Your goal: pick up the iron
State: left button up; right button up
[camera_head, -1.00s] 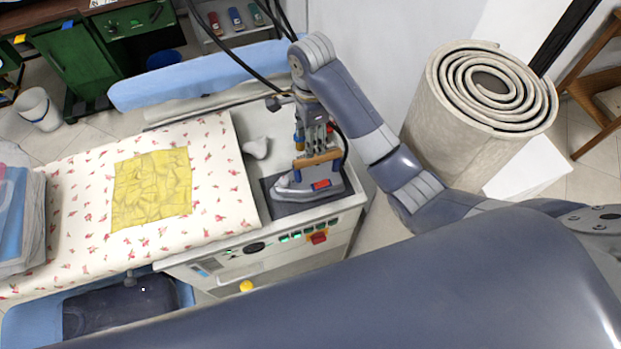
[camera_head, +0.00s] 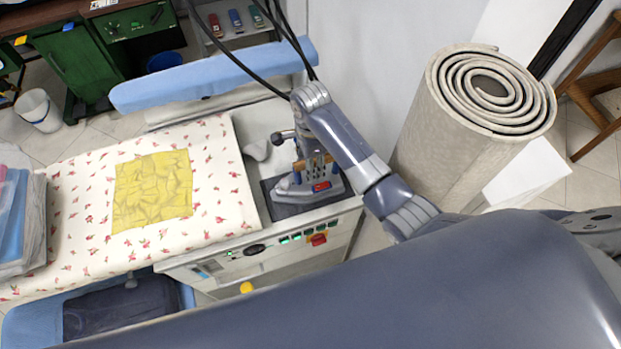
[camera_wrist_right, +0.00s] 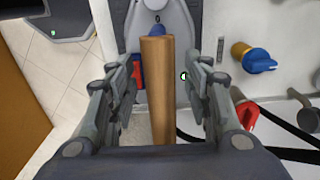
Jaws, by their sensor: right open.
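The iron (camera_head: 292,189) is grey with a red part on its side and a wooden handle. It stands on a dark rest pad (camera_head: 282,210) at the right end of the ironing station. My right gripper (camera_head: 313,170) is above it and partly covers the handle. In the right wrist view my open right gripper (camera_wrist_right: 160,90) has one finger on each side of the wooden handle (camera_wrist_right: 157,85). A gap shows between the handle and each finger. The iron's grey body (camera_wrist_right: 180,22) shows beyond the handle. My left gripper is not seen.
A yellow cloth (camera_head: 152,190) lies on the flowered ironing board (camera_head: 85,180) to the left. Black hoses (camera_head: 235,62) hang behind my right arm. A rolled carpet (camera_head: 450,150) stands to the right.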

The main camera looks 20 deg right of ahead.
grip_shut()
jog(key=shift+w+r, duration=0.2)
jog(key=shift+w, duration=0.05)
